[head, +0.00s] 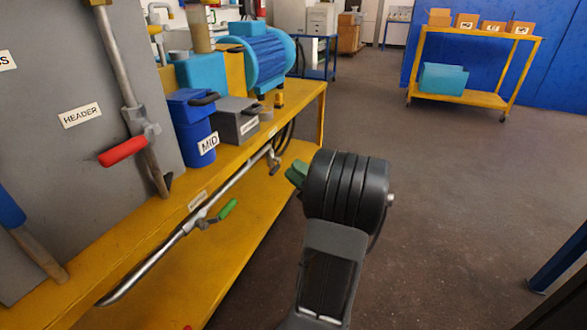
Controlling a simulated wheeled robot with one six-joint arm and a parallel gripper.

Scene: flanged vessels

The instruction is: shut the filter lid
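No label that I can read says filter, so I cannot tell which vessel is the filter. A blue round vessel (193,143) labelled MID stands on the yellow bench, with a blue lid (186,103) and a dark handle on top. Beside it is a grey box (235,124) with a dark handle and a label too small to read. Both look covered, but I cannot tell whether either lid is fully shut. My arm's black wrist is at the centre, right of the bench and apart from both vessels. My gripper's fingers cannot be made out.
The yellow bench (253,142) carries a blue motor (262,56). A grey panel (62,125) has a pipe with a red-handled valve (123,151). A pipe with a green lever (227,209) runs below. A yellow cart (480,99) stands far right. The floor between is clear.

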